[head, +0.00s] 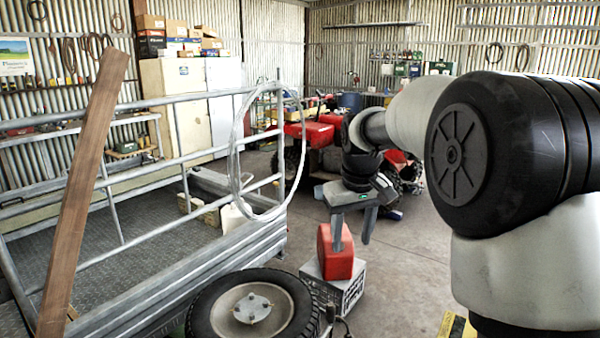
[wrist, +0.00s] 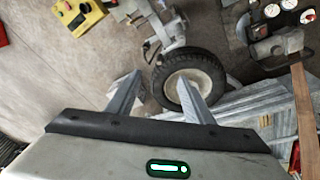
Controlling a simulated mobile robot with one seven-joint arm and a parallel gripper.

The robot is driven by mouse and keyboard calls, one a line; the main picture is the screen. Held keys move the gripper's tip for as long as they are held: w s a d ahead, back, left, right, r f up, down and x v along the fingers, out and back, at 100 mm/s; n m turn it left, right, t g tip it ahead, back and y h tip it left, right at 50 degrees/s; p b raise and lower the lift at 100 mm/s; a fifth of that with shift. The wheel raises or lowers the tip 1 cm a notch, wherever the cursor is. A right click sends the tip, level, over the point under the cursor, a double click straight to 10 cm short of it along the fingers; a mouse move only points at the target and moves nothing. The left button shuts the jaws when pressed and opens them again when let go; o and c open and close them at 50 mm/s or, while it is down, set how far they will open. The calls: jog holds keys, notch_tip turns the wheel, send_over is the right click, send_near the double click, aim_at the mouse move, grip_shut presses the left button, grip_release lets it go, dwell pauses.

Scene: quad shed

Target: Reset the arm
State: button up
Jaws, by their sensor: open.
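My gripper (head: 353,238) is at the end of my raised arm, right of centre in the head view. Its two grey fingers point down and stand apart, with nothing held between them. One finger overlaps a red can (head: 338,262) in the picture; I see no contact. In the wrist view my gripper (wrist: 160,80) shows both fingers spread, with a wheel and concrete floor beyond them.
A trailer with metal rails (head: 150,240) fills the left, with a wooden plank (head: 78,200) leaning on it. A wheel (head: 250,308) is at the front. The red can stands on a grey crate (head: 345,290). Open floor (head: 405,265) lies to the right.

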jog(key=s+d+r+m+t+p, duration=0.1)
jog(key=s+r, duration=0.3)
jog(key=s, duration=0.4)
jog(key=s+d+r+m+t+p, duration=0.1)
jog(key=s+r, duration=0.4)
jog(key=s, duration=0.4)
jog(key=s+f+m+t+p, duration=0.1)
jog(key=s+f+p, duration=0.1)
jog(key=s, duration=1)
jog(key=shift+s+d+f, duration=0.15)
jog(key=shift+d+f, duration=0.05)
jog(key=shift+d, duration=0.1)
